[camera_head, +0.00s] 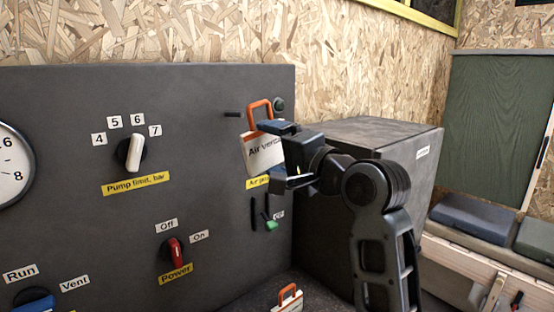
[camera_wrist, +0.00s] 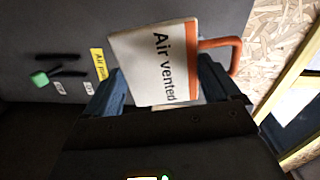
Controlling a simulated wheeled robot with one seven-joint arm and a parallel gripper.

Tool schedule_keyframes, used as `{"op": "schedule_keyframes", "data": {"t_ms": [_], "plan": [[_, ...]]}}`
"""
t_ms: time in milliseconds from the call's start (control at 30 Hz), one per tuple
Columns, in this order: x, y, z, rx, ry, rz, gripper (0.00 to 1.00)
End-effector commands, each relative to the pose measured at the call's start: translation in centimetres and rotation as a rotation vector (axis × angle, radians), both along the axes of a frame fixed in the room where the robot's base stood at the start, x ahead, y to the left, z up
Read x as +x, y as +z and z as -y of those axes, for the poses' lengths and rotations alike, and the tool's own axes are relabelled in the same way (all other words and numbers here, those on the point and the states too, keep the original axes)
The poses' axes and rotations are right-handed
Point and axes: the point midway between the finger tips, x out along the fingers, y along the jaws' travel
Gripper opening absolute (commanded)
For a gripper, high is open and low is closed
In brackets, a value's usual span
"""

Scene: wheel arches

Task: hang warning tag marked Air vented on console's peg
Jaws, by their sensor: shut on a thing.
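The white warning tag marked Air vented (camera_head: 262,154) has an orange band and an orange loop (camera_head: 260,108) on top. It is held in front of the console (camera_head: 205,90), near its right edge, slightly tilted. In the wrist view the tag (camera_wrist: 158,65) lies between both fingers, its loop pointing right. My gripper (camera_head: 278,156) is shut on the tag's body; it also shows in the wrist view (camera_wrist: 165,84). A short dark peg (camera_head: 232,114) shows on the console just left of the loop, apart from it in the picture. The peg does not show in the wrist view.
A dark round part (camera_head: 279,104) sits right of the loop. A green-tipped lever (camera_head: 271,225) is below the tag. Another orange-looped tag (camera_head: 288,298) is at the bottom. A dark cabinet (camera_head: 375,135) stands right of the console. Pump and power knobs are left.

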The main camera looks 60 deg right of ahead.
Motion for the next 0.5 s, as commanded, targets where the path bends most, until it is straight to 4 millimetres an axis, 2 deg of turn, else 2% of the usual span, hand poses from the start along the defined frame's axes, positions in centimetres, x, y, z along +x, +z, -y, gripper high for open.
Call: {"op": "schedule_keyframes", "data": {"t_ms": [500], "plan": [[2.1,-0.2,0.6,0.000,0.001,0.000,0.54]]}}
